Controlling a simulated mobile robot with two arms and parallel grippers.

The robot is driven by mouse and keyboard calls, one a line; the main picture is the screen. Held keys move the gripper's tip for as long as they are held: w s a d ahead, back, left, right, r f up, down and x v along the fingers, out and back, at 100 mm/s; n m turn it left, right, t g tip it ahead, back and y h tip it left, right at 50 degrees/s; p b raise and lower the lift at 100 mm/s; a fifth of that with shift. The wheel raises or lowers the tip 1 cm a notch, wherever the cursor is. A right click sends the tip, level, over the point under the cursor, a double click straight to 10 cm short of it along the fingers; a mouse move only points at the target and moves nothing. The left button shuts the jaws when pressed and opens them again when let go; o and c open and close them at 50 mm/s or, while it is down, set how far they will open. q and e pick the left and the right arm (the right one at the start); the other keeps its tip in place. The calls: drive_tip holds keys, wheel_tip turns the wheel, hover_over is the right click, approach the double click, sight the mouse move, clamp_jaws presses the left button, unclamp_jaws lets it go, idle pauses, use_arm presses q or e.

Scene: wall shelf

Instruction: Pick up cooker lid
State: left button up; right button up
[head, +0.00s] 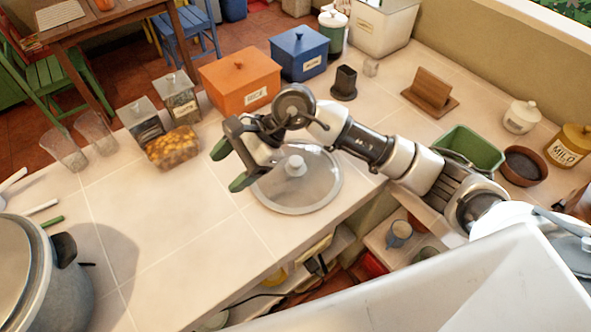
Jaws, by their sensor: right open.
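The cooker lid (318,190), round with a clear glassy face, a metal rim and a pale knob, lies flat on the tiled counter near its front edge. My right gripper (228,167) is open and empty, above and to the left of the lid's knob in the picture. Its dark fingers, with green tips, overlap the lid's left rim in the view. I cannot tell how high it is above the lid. A large grey cooker pot (45,285) with dark handles stands at the lower left. My left gripper does not show.
An orange box (238,84), a blue box (299,53), jars (183,98) and a bag of yellow-brown food (173,147) stand behind the lid. A green container (468,148) and a brown bowl (524,166) are to the right. The counter (170,235) between pot and lid is clear.

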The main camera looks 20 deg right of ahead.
drive_tip(key=w+d+f+n+h, duration=0.2)
drive_tip(key=w+d+h, duration=0.35)
drive_tip(key=d, duration=0.35)
drive_tip(key=t+h, duration=0.1)
drive_tip(key=h, duration=0.4)
hover_over(295, 161)
drive_tip(key=f, duration=0.1)
drive_tip(key=f+p, duration=0.1)
drive_tip(key=f, duration=0.2)
drive_tip(key=shift+d+f+p, duration=0.1)
drive_tip(key=shift+d+p, duration=0.15)
drive_tip(key=shift+p, duration=0.05)
drive_tip(key=f+p, duration=0.1)
drive_tip(key=f, duration=0.2)
drive_tip(key=f+p, duration=0.1)
drive_tip(key=shift+a+f+p, duration=0.3)
drive_tip(key=shift+f, duration=0.6)
drive_tip(key=c, duration=1.1)
clamp_jaws()
drive_tip(key=shift+w+r, duration=0.1)
